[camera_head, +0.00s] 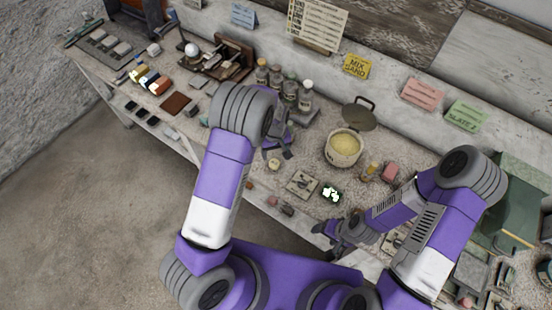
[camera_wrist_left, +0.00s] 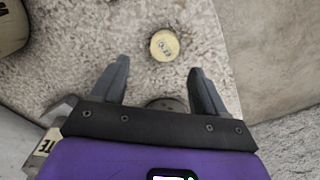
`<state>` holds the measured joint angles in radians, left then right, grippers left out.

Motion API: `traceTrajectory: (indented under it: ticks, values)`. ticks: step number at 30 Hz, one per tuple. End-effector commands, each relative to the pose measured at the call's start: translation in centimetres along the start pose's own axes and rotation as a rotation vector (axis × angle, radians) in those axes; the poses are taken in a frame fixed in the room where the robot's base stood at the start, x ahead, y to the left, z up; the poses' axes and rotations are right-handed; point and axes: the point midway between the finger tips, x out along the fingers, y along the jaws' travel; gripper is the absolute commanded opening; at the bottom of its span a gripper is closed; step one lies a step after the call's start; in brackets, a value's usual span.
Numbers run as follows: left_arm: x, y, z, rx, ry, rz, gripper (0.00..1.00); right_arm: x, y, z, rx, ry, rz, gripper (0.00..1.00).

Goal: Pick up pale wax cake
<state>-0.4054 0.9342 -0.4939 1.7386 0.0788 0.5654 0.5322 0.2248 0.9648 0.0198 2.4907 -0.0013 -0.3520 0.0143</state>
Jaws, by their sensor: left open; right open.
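A pale wax cake (camera_wrist_left: 164,45), a small round yellowish disc with dark marks on top, lies on the speckled bench top in the left wrist view. In the head view a small pale round piece (camera_head: 273,165) near the bench's front edge appears to be the same cake. My left gripper (camera_wrist_left: 158,72) is open and empty, with the cake just beyond its fingertips and roughly centred between them. In the head view my left gripper (camera_head: 280,147) hangs over the bench beside the cake. My right gripper (camera_head: 326,236) is open near the front edge, to the right.
A lidded pot of yellow material (camera_head: 344,163) stands right of my left gripper. Several bottles (camera_head: 290,91) stand behind it. A pale square plate (camera_head: 301,184) lies right of the cake. A dark round thing (camera_wrist_left: 166,104) is partly hidden behind my gripper. The bench edge is close.

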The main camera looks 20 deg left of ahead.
Motion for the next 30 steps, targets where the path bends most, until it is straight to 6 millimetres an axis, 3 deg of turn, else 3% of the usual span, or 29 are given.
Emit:
traceTrajectory:
  ticks: [12,20,30]
  values:
    - [5.4,-0.4,0.5,-0.001,-0.001,-0.001,0.73,-0.3,-0.1,0.0,0.0,0.0,0.0,0.72]
    - [5.7,-0.4,0.5,0.0,0.001,0.001,0.73,-0.3,-0.1,0.0,0.0,0.001,0.0,0.72]
    - [5.7,-0.4,0.5,0.0,0.001,0.001,0.24,-0.3,-0.1,0.0,0.0,0.001,0.0,0.72]
